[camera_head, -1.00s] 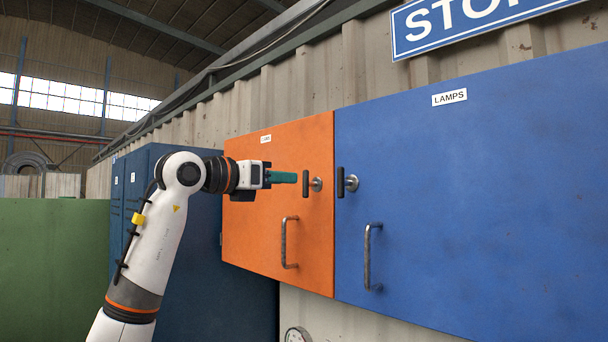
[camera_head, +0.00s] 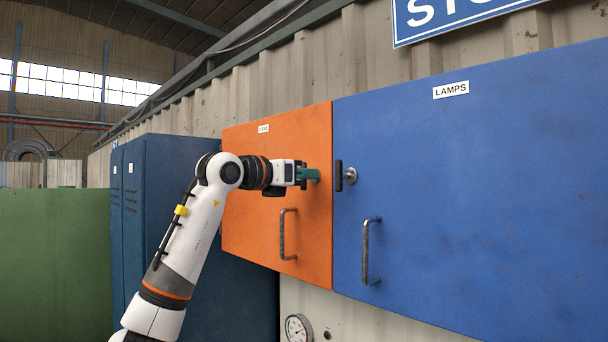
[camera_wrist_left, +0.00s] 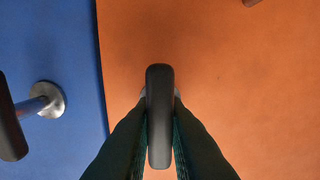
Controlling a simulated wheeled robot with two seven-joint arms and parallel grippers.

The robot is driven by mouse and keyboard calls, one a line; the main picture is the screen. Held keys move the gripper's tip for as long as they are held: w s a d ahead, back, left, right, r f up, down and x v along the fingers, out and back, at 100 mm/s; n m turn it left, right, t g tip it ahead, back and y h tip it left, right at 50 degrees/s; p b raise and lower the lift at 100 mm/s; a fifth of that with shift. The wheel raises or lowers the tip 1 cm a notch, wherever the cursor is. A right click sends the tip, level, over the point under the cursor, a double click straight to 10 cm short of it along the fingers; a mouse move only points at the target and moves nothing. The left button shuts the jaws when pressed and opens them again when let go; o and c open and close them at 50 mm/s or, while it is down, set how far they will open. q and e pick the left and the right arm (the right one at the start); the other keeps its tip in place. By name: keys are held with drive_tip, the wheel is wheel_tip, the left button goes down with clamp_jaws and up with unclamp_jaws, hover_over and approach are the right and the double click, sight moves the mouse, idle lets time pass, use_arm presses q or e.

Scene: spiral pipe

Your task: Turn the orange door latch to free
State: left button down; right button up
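The orange door (camera_head: 262,222) is closed and fills most of the left wrist view (camera_wrist_left: 260,90). Its latch has a dark bar handle (camera_wrist_left: 160,115), upright in the wrist view, with a bit of its round metal mount showing behind. My left gripper (camera_head: 314,175) is at this latch and mostly hides it in the head view. In the wrist view the left gripper's dark teal fingers (camera_wrist_left: 160,140) lie on both sides of the bar, close along its edges. Whether they press on it cannot be seen. My right gripper is in neither view.
The blue LAMPS door (camera_head: 470,200) adjoins on the right. Its own dark latch (camera_head: 339,175) stands close to my left gripper. Pull handles stick out from the orange door (camera_head: 283,235) and the blue door (camera_head: 366,250). A gauge (camera_head: 298,328) sits below.

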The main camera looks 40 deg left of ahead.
use_arm(q)
drive_tip(key=shift+r+m, duration=0.1)
drive_tip(key=shift+m, duration=0.2)
drive_tip(key=m+p, duration=0.2)
drive_tip(key=m, duration=0.1)
drive_tip(key=m+p, duration=0.2)
drive_tip(key=m, duration=0.3)
drive_tip(key=shift+d+m+p, duration=0.15)
drive_tip(key=shift+m+p, duration=0.25)
drive_tip(key=m+p, duration=0.1)
drive_tip(key=m, duration=0.3)
drive_tip(key=shift+f, duration=0.2)
drive_tip(key=shift+d+f+m+p, duration=0.15)
drive_tip(key=shift+m+p, duration=0.35)
drive_tip(key=shift+m, duration=1.7)
drive_tip(key=shift+f, duration=0.1)
drive_tip(key=c, duration=1.4)
unclamp_jaws()
drive_tip(key=shift+c, duration=0.2)
drive_tip(key=shift+s, duration=0.1)
